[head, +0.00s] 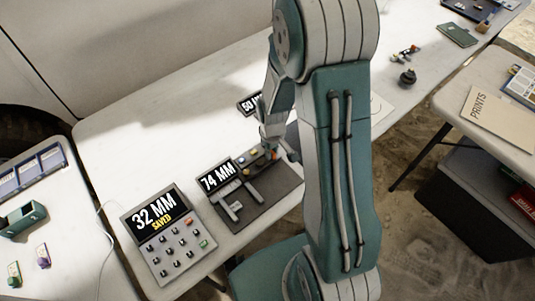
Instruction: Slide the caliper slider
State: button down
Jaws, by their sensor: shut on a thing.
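The grey caliper (232,208) lies on a dark base (272,193) near the front edge of the white table. Its jaws stand apart, and a display (217,177) beside it reads 74 MM. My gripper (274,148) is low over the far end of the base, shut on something. A small orange part (273,155) shows at its fingertips, and I cannot tell whether it belongs to the slider. My arm hides part of the base and much of the grip.
A keypad unit (167,240) reading 32 MM SAVED stands left of the caliper. Another display (248,104), partly hidden, is behind my gripper. Small pieces (407,52) lie on the far table. A side table (455,108) with papers stands at right.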

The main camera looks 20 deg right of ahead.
jog(key=c, duration=0.6)
grip_release()
jog(key=shift+a, duration=0.15)
jog(key=shift+c, duration=0.2)
notch_tip(320, 180, up, 12)
jog(key=s+a+r+m+t, duration=0.1)
jog(key=s+a+r+t, duration=0.1)
jog(key=s+r, duration=0.5)
jog(key=s+a+r+m+t, duration=0.1)
jog(key=s+r+m+t, duration=0.1)
jog(key=s+r, duration=0.6)
notch_tip(320, 180, up, 3)
jog(key=shift+s+a+r+m+t, duration=0.1)
jog(key=shift+s+a+m+t, duration=0.2)
jog(key=shift+t, duration=0.5)
